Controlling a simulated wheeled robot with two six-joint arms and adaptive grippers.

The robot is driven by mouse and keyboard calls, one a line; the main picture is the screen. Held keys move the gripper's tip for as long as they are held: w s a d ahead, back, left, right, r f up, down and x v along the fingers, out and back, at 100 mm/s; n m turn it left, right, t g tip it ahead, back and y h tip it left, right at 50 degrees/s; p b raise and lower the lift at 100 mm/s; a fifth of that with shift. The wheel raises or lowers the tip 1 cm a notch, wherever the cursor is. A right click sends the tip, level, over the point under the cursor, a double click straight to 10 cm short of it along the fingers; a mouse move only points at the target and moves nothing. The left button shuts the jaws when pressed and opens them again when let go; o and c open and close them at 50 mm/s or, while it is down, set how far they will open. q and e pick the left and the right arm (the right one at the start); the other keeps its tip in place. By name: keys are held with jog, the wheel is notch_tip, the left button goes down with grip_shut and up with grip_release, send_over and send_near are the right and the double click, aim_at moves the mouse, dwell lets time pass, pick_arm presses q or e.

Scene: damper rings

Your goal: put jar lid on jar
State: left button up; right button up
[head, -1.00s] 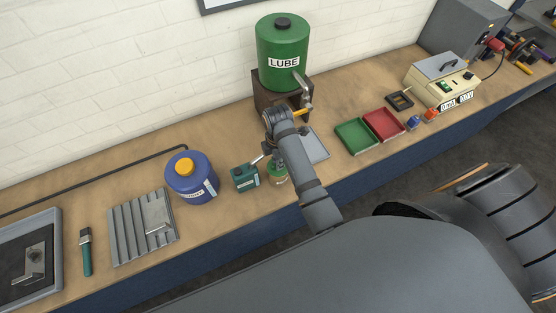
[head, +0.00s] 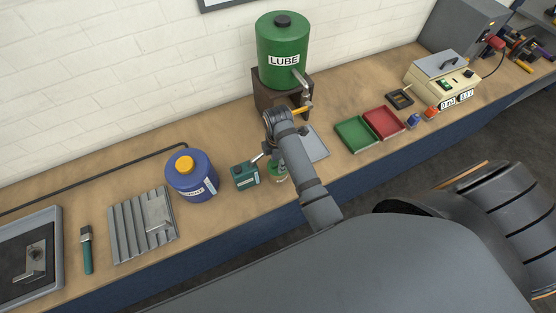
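A small green jar (head: 282,178) stands near the front edge of the bench, partly hidden behind my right arm. Its top is hidden or too small to make out. I cannot make out the jar lid for certain. My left gripper is not in view.
A grey tray (head: 316,150) lies right of my wrist, with green (head: 355,134) and red (head: 384,122) trays beyond. The green LUBE tank (head: 282,45) stands behind.

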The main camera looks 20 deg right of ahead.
jog(key=shift+r, duration=0.15)
notch_tip(320, 180, up, 7)
jog(key=shift+r, duration=0.1)
dwell(0.9)
